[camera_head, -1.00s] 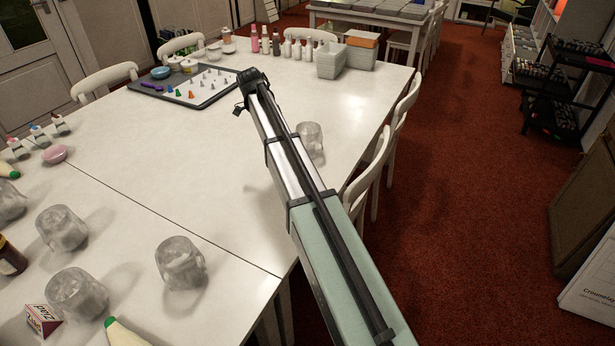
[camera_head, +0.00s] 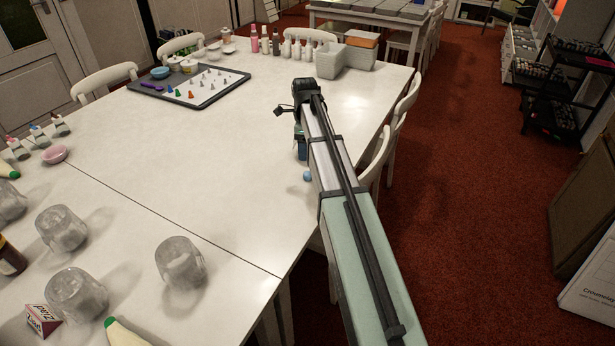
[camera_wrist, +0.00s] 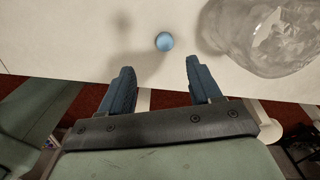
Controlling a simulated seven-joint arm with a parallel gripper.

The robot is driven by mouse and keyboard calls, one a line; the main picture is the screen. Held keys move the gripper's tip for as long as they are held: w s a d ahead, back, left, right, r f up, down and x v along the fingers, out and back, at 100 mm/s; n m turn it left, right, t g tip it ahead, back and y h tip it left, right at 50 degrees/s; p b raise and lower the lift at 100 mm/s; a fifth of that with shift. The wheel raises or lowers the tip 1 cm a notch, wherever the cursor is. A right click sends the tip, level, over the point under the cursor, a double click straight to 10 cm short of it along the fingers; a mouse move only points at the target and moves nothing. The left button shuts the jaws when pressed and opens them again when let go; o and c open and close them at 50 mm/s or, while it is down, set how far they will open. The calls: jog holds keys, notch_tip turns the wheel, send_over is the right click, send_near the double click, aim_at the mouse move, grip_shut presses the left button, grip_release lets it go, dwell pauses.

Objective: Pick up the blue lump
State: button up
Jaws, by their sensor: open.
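The blue lump (camera_head: 307,176) is a small round ball on the white table near its right edge, just left of my arm. In the wrist view the blue lump (camera_wrist: 165,41) lies beyond the fingertips, roughly centred between them. My gripper (camera_wrist: 160,65) is open and empty, with its two dark blue fingers apart and not touching the lump. In the head view my gripper (camera_head: 301,147) is mostly hidden by my arm; a blue part shows above the table beside the lump.
A clear glass-like vessel (camera_wrist: 262,35) stands right of the lump in the wrist view; my arm hides it in the head view. Similar vessels (camera_head: 181,262) stand at front left. A tray (camera_head: 197,88) with small pieces lies at the back. White chairs (camera_head: 405,108) line the right edge.

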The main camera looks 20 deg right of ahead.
send_over(307, 173)
jog(key=f, duration=0.6)
jog(key=shift+s+a+f, duration=0.1)
jog(key=shift+s+a, duration=0.1)
jog(key=shift+a, duration=0.2)
jog(key=shift+w+d+f, duration=0.1)
jog(key=shift+d+f, duration=0.1)
jog(key=shift+f, duration=1.1)
jog(key=shift+w+d+f, duration=0.1)
jog(key=shift+d+f, duration=0.05)
jog(key=shift+f, duration=1.15)
jog(key=c, duration=1.1)
jog(key=shift+r, duration=0.1)
